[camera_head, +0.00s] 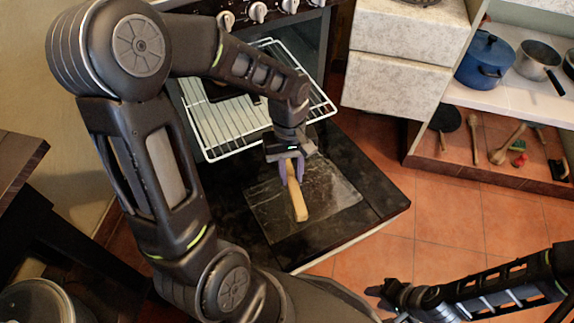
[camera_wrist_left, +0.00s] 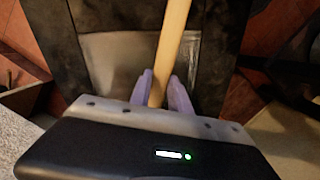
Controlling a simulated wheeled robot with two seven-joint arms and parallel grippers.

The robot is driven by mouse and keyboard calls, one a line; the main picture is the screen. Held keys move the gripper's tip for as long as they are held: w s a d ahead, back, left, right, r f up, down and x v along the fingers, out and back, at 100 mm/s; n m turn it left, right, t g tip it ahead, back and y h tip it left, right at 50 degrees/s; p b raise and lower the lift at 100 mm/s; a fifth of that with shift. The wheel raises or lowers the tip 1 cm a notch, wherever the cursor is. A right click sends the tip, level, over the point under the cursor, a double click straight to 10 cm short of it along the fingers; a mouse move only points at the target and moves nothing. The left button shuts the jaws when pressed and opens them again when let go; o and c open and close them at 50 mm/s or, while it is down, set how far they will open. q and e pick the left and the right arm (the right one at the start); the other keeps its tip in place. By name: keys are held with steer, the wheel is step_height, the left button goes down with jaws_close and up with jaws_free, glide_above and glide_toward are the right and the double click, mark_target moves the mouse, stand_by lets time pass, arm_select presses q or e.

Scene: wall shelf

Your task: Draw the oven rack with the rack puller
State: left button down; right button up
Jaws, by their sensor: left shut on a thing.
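The white wire oven rack (camera_head: 222,119) sticks out of the oven (camera_head: 318,50) above the lowered oven door (camera_head: 378,200). A dark item on the rack is partly hidden behind my left arm. My left gripper (camera_head: 291,172) is shut on the wooden rack puller (camera_head: 299,203), in front of the rack and over the door. In the left wrist view the puller (camera_wrist_left: 172,45) runs up from between the purple fingers (camera_wrist_left: 163,92). Whether the puller touches the rack cannot be told. My right gripper (camera_head: 380,294) is at the lower right, away from the rack; its finger opening is unclear.
A white cabinet (camera_head: 395,75) stands right of the oven. Shelves at the right hold a blue pot (camera_head: 484,62), a saucepan (camera_head: 537,58) and wooden utensils (camera_head: 507,146). A dark table (camera_head: 18,165) is at the left. Tiled floor (camera_head: 450,215) is clear right of the door.

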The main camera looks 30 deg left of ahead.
arm_select(q)
steer(key=s+d+r+p, duration=0.3)
steer(key=s+d, duration=0.1)
steer(key=d, duration=0.3)
steer(key=shift+s+d+r, duration=0.15)
steer(key=shift+d+r, duration=0.05)
steer(key=shift+r, duration=0.1)
stand_by(1.1)
stand_by(0.3)
steer(key=s+d+b, duration=0.1)
steer(key=s+d, duration=0.3)
steer(key=d, duration=0.3)
steer(key=shift+s+d, duration=0.25)
steer(key=shift+d, duration=0.15)
stand_by(0.5)
